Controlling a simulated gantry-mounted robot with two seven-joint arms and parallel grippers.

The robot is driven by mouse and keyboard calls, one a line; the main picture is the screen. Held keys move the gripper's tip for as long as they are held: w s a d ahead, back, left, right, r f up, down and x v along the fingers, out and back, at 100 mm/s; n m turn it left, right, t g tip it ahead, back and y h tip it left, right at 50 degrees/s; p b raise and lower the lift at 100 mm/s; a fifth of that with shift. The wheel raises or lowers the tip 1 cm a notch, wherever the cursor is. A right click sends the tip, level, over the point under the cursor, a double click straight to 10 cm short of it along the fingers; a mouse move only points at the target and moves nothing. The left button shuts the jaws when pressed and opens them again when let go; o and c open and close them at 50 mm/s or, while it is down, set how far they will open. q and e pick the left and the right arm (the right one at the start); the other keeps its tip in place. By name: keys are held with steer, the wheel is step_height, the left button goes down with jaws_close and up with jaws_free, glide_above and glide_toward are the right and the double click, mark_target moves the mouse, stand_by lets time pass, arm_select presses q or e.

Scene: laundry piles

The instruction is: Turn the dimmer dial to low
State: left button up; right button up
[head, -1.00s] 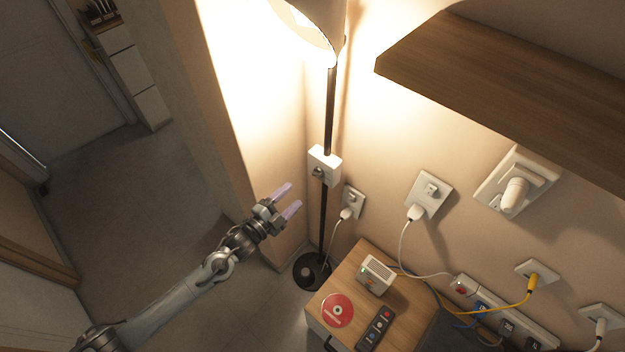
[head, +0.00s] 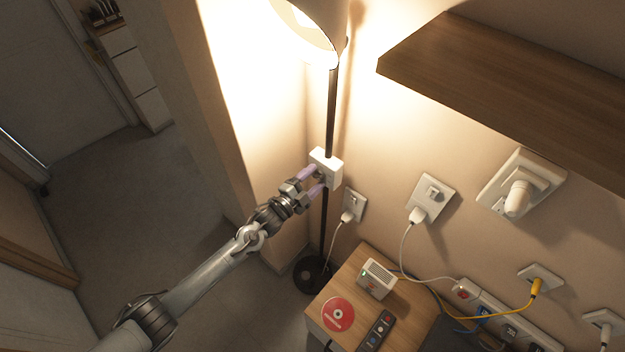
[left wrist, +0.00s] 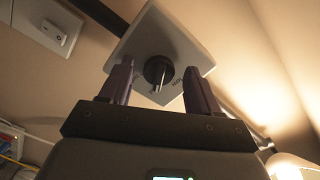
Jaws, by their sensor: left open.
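The dimmer is a white box (head: 328,163) on the black pole of the lit floor lamp. In the left wrist view, its white face (left wrist: 158,32) carries a round black dial (left wrist: 158,71) with markings beside it, too small to read fully. My left gripper (head: 315,181) is at the box; its two purple fingers (left wrist: 158,88) are open, one on each side of the dial. I cannot tell whether they touch it. In the head view the dial is mostly hidden by the fingers. My right gripper is not in view.
The lit lampshade (head: 318,22) is above. A wooden shelf (head: 490,85) juts from the wall at upper right. Wall sockets with plugs and cables line the wall. A small wooden cabinet (head: 347,280) below holds a white device, a red disc and a remote. Open floor (head: 150,210) lies left.

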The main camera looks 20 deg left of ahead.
arm_select(q)
steer(key=c, duration=1)
steer(key=shift+n, duration=0.4)
steer(key=n, duration=0.5)
steer(key=n+p, duration=0.1)
steer(key=n, duration=0.5)
steer(key=shift+s+d+f, duration=0.1)
steer(key=shift+d+f, duration=0.05)
steer(key=shift+d, duration=0.05)
